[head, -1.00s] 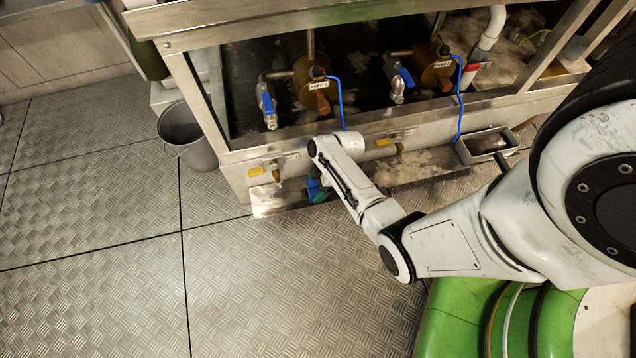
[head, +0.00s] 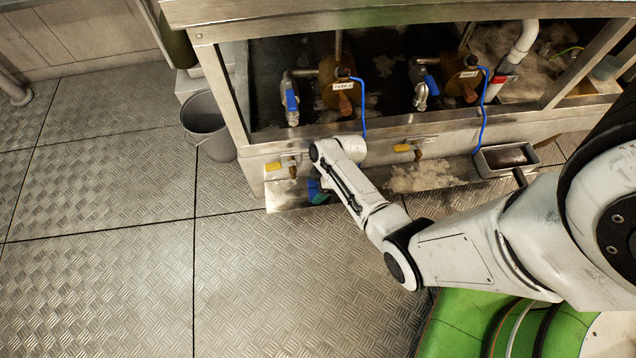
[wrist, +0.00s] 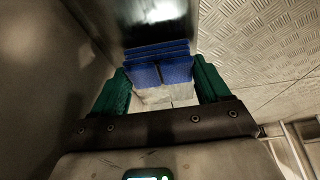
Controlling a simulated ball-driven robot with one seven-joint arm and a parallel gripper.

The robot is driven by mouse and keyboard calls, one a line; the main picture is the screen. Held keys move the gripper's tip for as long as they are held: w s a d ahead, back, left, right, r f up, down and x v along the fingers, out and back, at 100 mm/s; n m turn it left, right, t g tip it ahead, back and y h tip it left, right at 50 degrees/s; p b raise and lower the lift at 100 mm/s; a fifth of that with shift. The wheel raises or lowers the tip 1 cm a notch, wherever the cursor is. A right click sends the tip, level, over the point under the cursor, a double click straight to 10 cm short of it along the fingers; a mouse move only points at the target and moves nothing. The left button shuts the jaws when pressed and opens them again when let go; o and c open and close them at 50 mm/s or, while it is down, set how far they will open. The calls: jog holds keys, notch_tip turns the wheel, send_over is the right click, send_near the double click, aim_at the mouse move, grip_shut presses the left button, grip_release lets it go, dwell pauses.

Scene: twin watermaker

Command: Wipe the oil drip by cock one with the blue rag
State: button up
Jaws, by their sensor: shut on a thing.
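My gripper (head: 318,190) is low at the front of the bench, mostly hidden behind my forearm in the head view. In the wrist view its two green fingers (wrist: 160,88) are shut on the blue rag (wrist: 161,64), which is folded and spans between them. A yellow-handled cock (head: 279,166) is just left of my gripper, and a second yellow-handled cock (head: 404,149) is to its right. I cannot read which is cock one. The oil drip cannot be made out; my arm and gripper cover part of the ledge (head: 285,201) below the left cock.
Blue-handled taps (head: 291,100) and blue hoses (head: 362,108) are inside the bench frame above my arm. A grey bucket (head: 207,128) stands on the floor at left. A metal tray (head: 506,158) is at right. The chequered floor (head: 120,260) at left is clear.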

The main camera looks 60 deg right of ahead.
jog(key=shift+r+p, duration=2.5)
jog(key=shift+r, duration=0.4)
jog(key=shift+r+p, duration=1.4)
jog(key=shift+r, duration=0.1)
